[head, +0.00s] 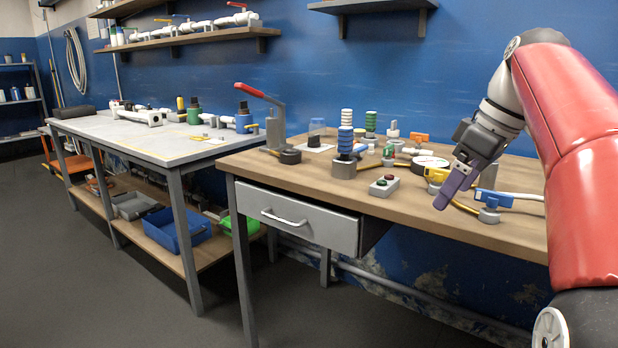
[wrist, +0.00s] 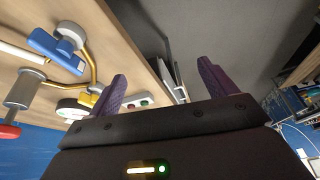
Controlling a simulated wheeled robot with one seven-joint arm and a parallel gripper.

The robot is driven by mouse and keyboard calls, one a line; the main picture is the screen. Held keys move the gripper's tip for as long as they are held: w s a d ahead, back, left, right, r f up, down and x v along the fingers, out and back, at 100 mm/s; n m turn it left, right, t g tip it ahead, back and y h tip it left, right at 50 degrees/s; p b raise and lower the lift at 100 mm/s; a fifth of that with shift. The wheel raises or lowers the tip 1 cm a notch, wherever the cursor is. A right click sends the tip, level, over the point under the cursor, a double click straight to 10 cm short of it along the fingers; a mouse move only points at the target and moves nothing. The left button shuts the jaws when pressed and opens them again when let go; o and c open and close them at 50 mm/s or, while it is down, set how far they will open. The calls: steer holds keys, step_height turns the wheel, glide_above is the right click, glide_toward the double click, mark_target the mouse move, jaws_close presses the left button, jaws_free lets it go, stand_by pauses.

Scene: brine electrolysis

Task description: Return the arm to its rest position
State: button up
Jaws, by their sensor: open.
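My gripper (head: 456,188) is over the front right part of the wooden workbench (head: 300,178) in the head view, with purple fingers pointing down and left. My red arm reaches in from the right side. In the wrist view, the two purple fingers of my gripper (wrist: 162,90) stand wide apart with nothing between them. The fingers hide part of the bench top in the head view. I cannot tell whether a fingertip touches anything.
Close to my gripper are a yellow clip (head: 436,174), a blue connector (head: 492,198) and a button box (head: 384,186). A red-handled press (head: 274,125) and a blue coil stack (head: 345,141) stand further left. Floor in front is clear.

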steer(key=s+a+f+m+t+h, duration=0.1)
steer(key=s+a+f+m, duration=0.3)
steer(key=s+f, duration=0.5)
steer(key=s+a+f+m+t+h, duration=0.1)
steer(key=s+a+f+m, duration=0.3)
steer(key=s+f, duration=0.6)
step_height(320, 180, down, 5)
steer(key=shift+s+a+f+m+t+h, duration=0.2)
steer(key=shift+a+m+t+h, duration=0.1)
steer(key=shift+m+h, duration=0.2)
stand_by(0.5)
